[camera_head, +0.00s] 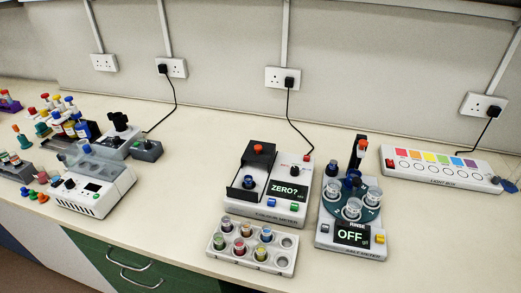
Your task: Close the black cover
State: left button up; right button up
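The black cover (258,157) is on the left half of a white colour meter (294,212) in the middle of the bench. It has an orange-red knob on top. It sits at the back of a black-framed bay, and the front of the bay is uncovered. A dark blue-topped vial (248,183) stands in the uncovered part. The meter's screen (288,190) reads "ZERO?". Neither of my grippers shows in this view.
A white rack (222,264) of coloured vials stands in front of the meter. A device with a round turntable and an "OFF" screen (352,233) stands to its right. A light box (440,180) lies further right. Other devices and bottles crowd the left.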

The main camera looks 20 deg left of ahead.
aim_at(258, 151)
jog(key=k+j+z, duration=0.1)
jog(key=j, duration=0.25)
jog(key=j+z, duration=0.1)
jog(key=j, duration=0.3)
jog(key=k+j+z, duration=0.2)
jog(key=j, duration=0.45)
jog(key=k, duration=0.1)
